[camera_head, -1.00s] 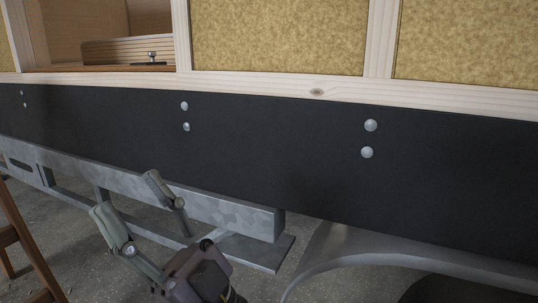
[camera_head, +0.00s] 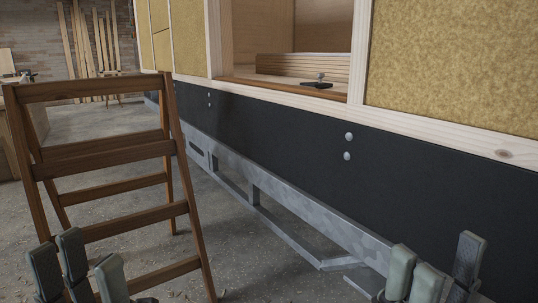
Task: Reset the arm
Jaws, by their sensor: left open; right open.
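My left gripper (camera_head: 74,262) shows at the bottom left of the head view, in front of the lower part of a wooden stepladder. Its grey-green and dark fingers are apart, with nothing seen between them. My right gripper (camera_head: 437,264) shows at the bottom right, in front of the trailer's lower side. Its fingers are spread and hold nothing that I can see. The lower parts of both grippers are cut off by the frame's bottom edge.
The brown wooden stepladder (camera_head: 98,148) stands at the left. The trailer's black side panel (camera_head: 290,140) and grey metal frame (camera_head: 300,210) run along the right. A small dark metal fitting (camera_head: 317,84) sits inside the window opening. Concrete floor (camera_head: 95,122) is clear behind the ladder.

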